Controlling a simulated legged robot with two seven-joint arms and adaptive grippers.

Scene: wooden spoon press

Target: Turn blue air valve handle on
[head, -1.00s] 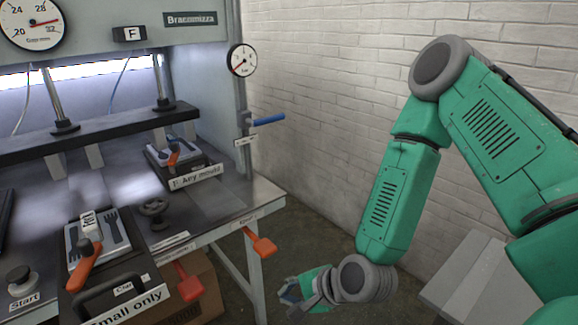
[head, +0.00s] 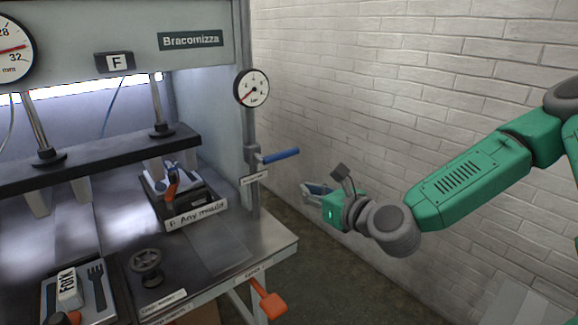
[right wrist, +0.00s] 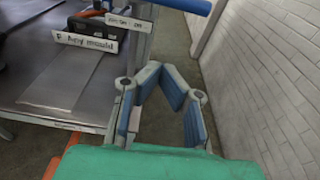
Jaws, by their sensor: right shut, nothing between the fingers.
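The blue air valve handle (head: 280,155) sticks out to the right from a pipe on the press's right post, roughly level, below the small dial gauge. In the right wrist view the handle (right wrist: 188,5) shows at the top edge, beyond the fingers. My right gripper (head: 306,189) is shut and empty. It is to the right of and below the handle, apart from it. Its blue-padded fingers (right wrist: 162,78) also show in the right wrist view. My left gripper is not in view.
The small gauge (head: 251,88) is above the valve. A mould labelled "Any mould" (head: 196,214) sits on the metal table (head: 270,240). An orange handle (head: 269,300) hangs below the table edge. A white brick wall (head: 400,80) stands to the right.

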